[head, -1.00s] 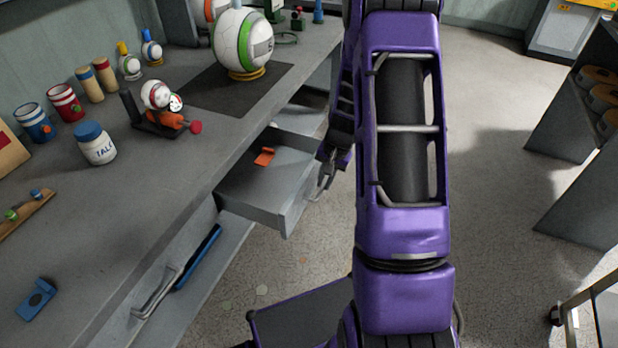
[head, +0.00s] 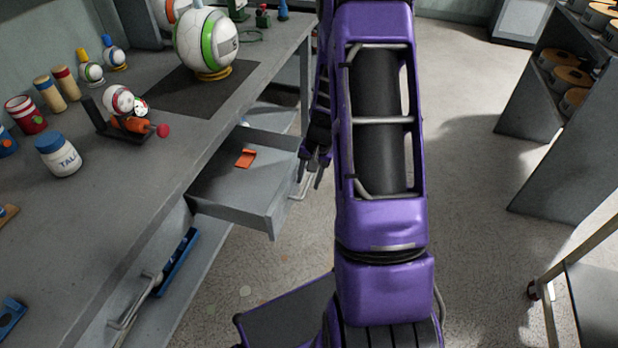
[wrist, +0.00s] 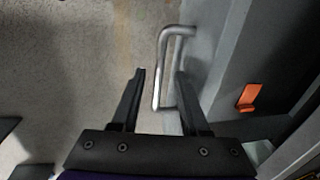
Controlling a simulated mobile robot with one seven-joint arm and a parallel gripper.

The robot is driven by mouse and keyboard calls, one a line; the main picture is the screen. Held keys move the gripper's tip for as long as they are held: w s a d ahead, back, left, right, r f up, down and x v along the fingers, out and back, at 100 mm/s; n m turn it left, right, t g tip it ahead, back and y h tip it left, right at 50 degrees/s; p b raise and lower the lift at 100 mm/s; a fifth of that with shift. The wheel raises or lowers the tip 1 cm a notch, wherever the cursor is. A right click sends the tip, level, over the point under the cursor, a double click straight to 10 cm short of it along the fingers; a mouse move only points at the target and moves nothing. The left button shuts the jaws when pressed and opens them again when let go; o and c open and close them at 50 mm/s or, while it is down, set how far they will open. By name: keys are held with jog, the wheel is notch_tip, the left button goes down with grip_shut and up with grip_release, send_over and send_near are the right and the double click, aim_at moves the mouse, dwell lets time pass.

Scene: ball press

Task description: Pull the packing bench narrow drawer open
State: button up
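A grey drawer of the packing bench stands pulled out, its front (head: 236,214) over the floor and a folded orange piece (head: 245,158) inside. Its metal bar handle (head: 301,184) is on the front face. My gripper (head: 311,172) is at this handle, partly hidden by my arm. In the wrist view the gripper (wrist: 160,74) is open, its two dark fingers apart. The handle's long bar (wrist: 158,70) shows between them, with gaps on both sides. The drawer front (wrist: 212,62) lies right of the fingers.
The bench top (head: 120,195) holds a large ball (head: 206,45), a talc jar (head: 58,155) and a small clamp device (head: 125,122). A second bar handle (head: 132,302) and a blue tray (head: 177,262) are lower left. A shelf (head: 550,130) stands right, with free floor between.

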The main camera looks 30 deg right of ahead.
notch_tip(320, 180, up, 17)
jog(key=s+d+p, duration=0.2)
jog(key=p, duration=0.1)
jog(key=shift+d, duration=0.15)
jog(key=shift+s+r, duration=0.1)
dwell(0.5)
